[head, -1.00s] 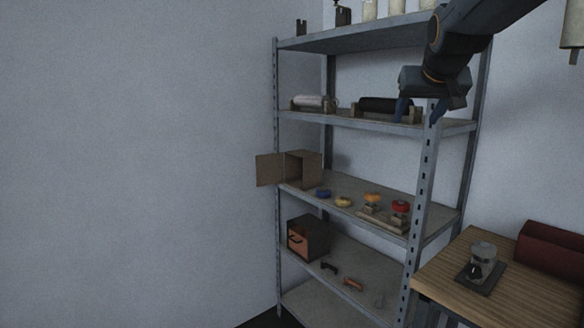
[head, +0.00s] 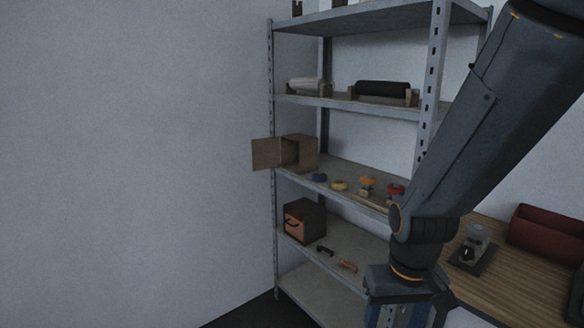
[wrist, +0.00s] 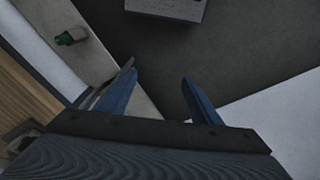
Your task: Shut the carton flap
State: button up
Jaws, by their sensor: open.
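A brown cardboard carton (head: 303,152) stands at the left end of the middle shelf. Its flap (head: 267,153) is swung open to the left and sticks out past the shelf's left post. The carton's dark inside shows. My gripper (head: 398,318) is low at the right of the head view, in front of the shelf and well apart from the carton; its tips are cut off at the bottom edge. In the wrist view my gripper (wrist: 158,80) has its two blue fingers spread with nothing between them. The carton is not in the wrist view.
A wooden table (head: 500,262) with a red bin (head: 545,232) stands right. The floor at left looks clear.

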aim_at(265, 151)
jog(key=u, duration=0.65)
jog(key=i, duration=0.9)
jog(key=u, duration=0.6)
jog(key=i, duration=1)
jog(key=z, duration=0.3)
